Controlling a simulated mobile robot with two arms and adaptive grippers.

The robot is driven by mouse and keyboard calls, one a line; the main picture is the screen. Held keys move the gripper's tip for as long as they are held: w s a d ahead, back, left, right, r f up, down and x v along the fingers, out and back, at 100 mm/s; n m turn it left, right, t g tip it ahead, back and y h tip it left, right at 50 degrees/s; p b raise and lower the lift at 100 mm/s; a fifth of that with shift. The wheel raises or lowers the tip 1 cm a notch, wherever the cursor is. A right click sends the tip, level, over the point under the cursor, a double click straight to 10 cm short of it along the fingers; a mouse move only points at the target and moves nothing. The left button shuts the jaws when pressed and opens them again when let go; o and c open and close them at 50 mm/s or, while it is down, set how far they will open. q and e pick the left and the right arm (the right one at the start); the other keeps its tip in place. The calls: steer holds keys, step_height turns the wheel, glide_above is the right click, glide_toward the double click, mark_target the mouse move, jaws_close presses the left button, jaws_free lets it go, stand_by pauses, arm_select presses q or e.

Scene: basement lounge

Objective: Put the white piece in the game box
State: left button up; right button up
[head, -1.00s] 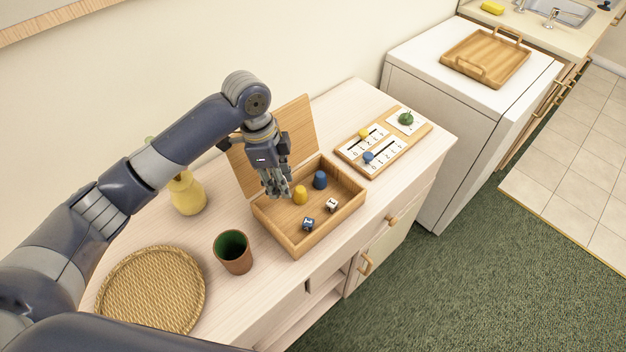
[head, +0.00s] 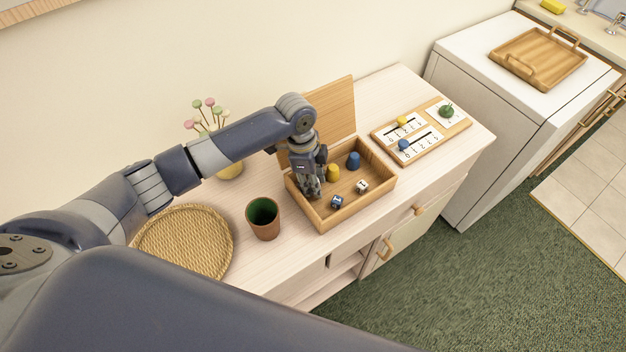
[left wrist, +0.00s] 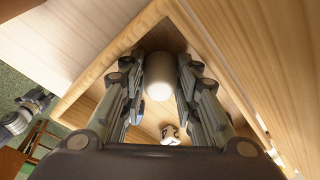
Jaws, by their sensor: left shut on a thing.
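The game box (head: 345,213) is an open wooden box with its lid raised at the back. My left gripper (head: 313,190) reaches down into its left end. In the left wrist view the white piece (left wrist: 159,88), a pale rounded peg, sits between the fingers of my left gripper (left wrist: 160,95), which is shut on it. The box walls surround the fingers there. The head view hides the white piece, and whether it touches the box floor cannot be told.
A score board (head: 440,138) lies to the right. A brown cup (head: 264,225) and woven mat (head: 185,240) are to the left.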

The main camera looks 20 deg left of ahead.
arm_select(q)
steer(key=o, duration=0.5)
steer(key=shift+f, duration=0.1)
steer(key=shift+o, duration=0.2)
steer(key=shift+r, duration=0.4)
step_height(320, 180, up, 11)
steer(key=a+b, duration=0.1)
steer(key=shift+s+a+r, duration=0.15)
steer(key=shift+a+r, duration=0.05)
steer(key=shift+a, duration=0.2)
arm_select(e)
steer(key=shift+s+a+f, duration=0.1)
steer(key=shift+s+f, duration=0.7)
steer(key=shift+s, duration=0.15)
arm_select(q)
steer(key=shift+f, duration=0.1)
